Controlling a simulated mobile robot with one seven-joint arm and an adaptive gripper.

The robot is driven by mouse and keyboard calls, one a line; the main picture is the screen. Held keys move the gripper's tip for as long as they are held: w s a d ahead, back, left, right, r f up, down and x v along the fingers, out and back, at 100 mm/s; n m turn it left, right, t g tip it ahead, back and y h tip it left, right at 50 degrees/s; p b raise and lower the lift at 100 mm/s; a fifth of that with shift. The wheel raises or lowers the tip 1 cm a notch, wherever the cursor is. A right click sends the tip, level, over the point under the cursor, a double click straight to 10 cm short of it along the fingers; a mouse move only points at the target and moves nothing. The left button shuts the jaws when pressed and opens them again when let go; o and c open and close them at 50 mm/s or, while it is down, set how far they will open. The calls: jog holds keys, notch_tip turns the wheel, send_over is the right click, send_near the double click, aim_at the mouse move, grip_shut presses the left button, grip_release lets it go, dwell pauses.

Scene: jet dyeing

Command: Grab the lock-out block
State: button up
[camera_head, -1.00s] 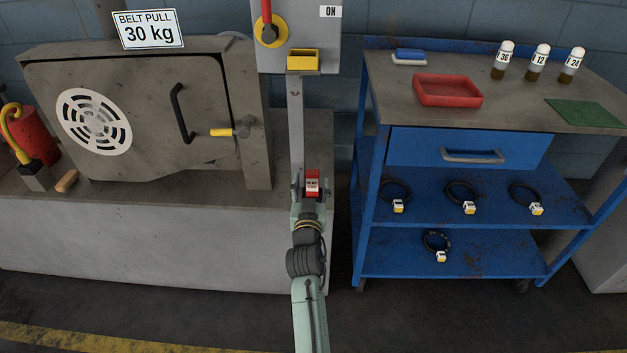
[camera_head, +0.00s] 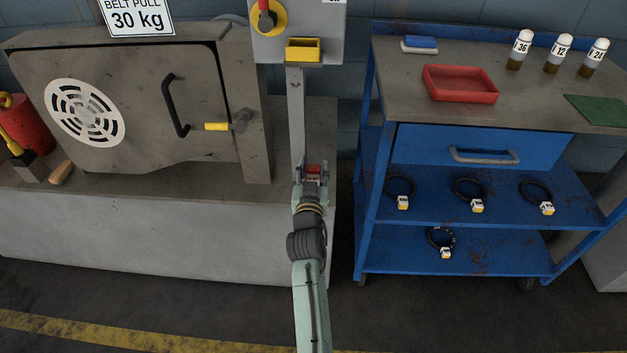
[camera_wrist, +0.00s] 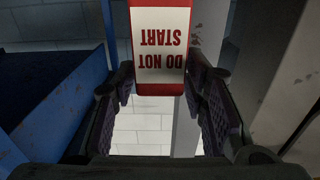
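The lock-out block (camera_wrist: 161,42) is red with a white label reading "DO NOT START", upside down in the wrist view. In the head view, only a small red part of the block (camera_head: 314,169) shows at my gripper (camera_head: 311,176), in front of the grey post's lower part. In the wrist view, my gripper (camera_wrist: 162,88) is open, its dark ridged fingers on either side of the block's near end. The block lies between or just beyond the fingertips; I cannot tell whether either finger touches it. What supports the block is hidden.
The grey post (camera_head: 296,115) rises behind my gripper to a yellow holder (camera_head: 303,49) and switch box. A blue cart (camera_head: 365,200) stands close on the right. The machine's concrete plinth (camera_head: 150,235) is on the left.

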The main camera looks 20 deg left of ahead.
jog(key=c, duration=0.8)
grip_shut()
jog(key=shift+r, duration=0.1)
